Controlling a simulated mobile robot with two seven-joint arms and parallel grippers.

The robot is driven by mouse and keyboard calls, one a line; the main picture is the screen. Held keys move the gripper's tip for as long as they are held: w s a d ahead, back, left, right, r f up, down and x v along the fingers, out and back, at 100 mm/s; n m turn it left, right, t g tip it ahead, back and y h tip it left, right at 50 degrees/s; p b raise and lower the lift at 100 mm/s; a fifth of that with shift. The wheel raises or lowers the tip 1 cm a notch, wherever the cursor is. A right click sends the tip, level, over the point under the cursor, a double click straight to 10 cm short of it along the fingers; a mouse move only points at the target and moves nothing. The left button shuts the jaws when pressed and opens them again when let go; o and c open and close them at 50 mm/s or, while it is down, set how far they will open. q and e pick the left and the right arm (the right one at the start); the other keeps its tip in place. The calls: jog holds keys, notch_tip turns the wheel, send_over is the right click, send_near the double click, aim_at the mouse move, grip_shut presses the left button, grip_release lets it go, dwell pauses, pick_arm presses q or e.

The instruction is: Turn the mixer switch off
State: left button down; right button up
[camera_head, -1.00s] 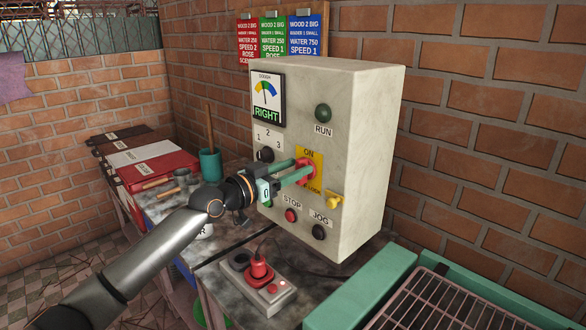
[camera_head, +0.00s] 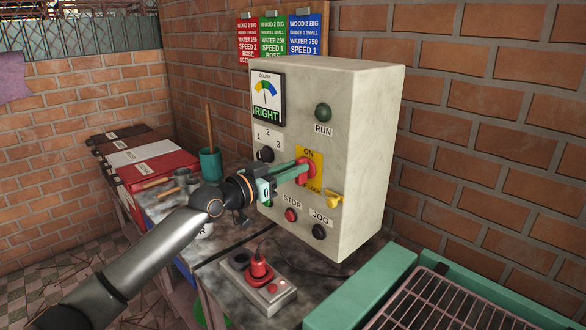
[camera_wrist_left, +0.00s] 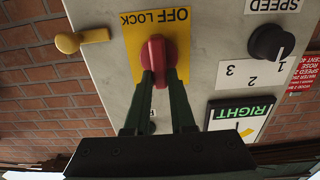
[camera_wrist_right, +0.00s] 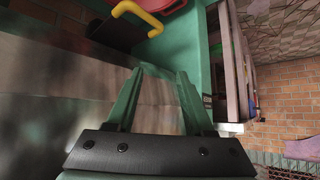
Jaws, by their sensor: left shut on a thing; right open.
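The mixer switch is a red rotary knob (camera_head: 309,170) on a yellow plate (camera_head: 316,158) on the front of a pale control box. The plate reads ON at the top in the head view. My left gripper (camera_head: 298,171) is shut on the red knob, with its green fingers on either side of it. In the left wrist view the knob (camera_wrist_left: 158,54) stands between the fingertips (camera_wrist_left: 159,78), below OFF LOCK lettering that appears upside down. The fingers hide part of the plate. My right gripper (camera_wrist_right: 160,75) is open and empty in the right wrist view; it is outside the head view.
The control box (camera_head: 355,130) also carries a green RUN lamp (camera_head: 323,112), a STOP button (camera_head: 291,215), a JOG button (camera_head: 319,232) and a black speed knob (camera_head: 265,154).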

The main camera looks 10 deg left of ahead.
pick_arm(q)
jog(key=n+p, duration=0.2)
jog(key=n, duration=0.4)
jog(key=a+f+n+p, duration=0.1)
jog(key=n+p, duration=0.1)
jog(key=n, duration=0.3)
jog(key=w+n+p, duration=0.1)
jog(key=n+p, duration=0.1)
jog(key=n, duration=0.4)
jog(key=shift+a+f+n, duration=0.15)
jog(key=shift+f+n, duration=0.15)
jog(key=shift+f, duration=0.1)
dwell(0.6)
jog(key=c, duration=0.8)
grip_release()
jog(key=shift+o, duration=0.2)
jog(key=shift+s, duration=0.1)
jog(key=b+v, duration=0.1)
jog(key=v, duration=1.1)
jog(key=shift+s+a, duration=0.2)
